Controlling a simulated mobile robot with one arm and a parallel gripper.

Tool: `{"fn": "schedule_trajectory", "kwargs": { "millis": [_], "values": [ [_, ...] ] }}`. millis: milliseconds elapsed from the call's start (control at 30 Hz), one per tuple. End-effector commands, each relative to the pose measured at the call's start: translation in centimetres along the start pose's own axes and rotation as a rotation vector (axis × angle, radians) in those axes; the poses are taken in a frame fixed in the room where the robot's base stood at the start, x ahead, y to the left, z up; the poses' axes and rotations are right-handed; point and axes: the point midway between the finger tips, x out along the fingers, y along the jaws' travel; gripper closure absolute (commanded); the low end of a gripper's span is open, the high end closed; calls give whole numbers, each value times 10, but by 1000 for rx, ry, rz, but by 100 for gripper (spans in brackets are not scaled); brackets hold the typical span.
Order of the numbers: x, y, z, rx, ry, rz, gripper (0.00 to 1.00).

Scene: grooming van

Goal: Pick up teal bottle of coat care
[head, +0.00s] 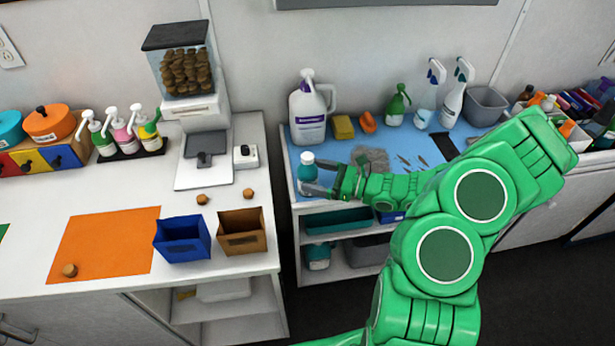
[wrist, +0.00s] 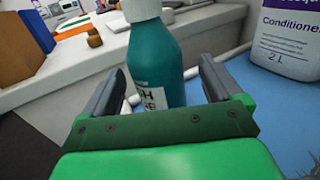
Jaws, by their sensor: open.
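The teal bottle (head: 307,174) with a white cap stands upright at the left edge of the blue mat (head: 336,157) in the head view. It also shows in the wrist view (wrist: 155,62), upright, with a white label on its lower front. My gripper (head: 318,186) is open beside the bottle. In the wrist view the two dark fingers of my gripper (wrist: 168,88) stand to either side of the bottle's lower part, with gaps showing. The bottle's base is hidden behind my gripper there, and I cannot tell whether a finger touches it.
A large white conditioner jug (head: 308,108) stands behind the bottle. A yellow sponge (head: 343,127), a green spray bottle (head: 398,105) and a grey cloth (head: 371,160) are to the right. A gap separates this shelf from the white counter (head: 110,190) with the brown box (head: 241,231).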

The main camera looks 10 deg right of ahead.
Motion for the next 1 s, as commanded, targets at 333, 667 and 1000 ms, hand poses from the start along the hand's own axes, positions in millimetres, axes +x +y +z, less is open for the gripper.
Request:
{"fn": "schedule_trajectory", "kwargs": {
  "millis": [333,667,1000],
  "values": [
    [37,4,-5,1,1,2,8],
    [45,3,-5,1,0,0,8],
    [45,3,-5,0,0,0,46]
  ]
}}
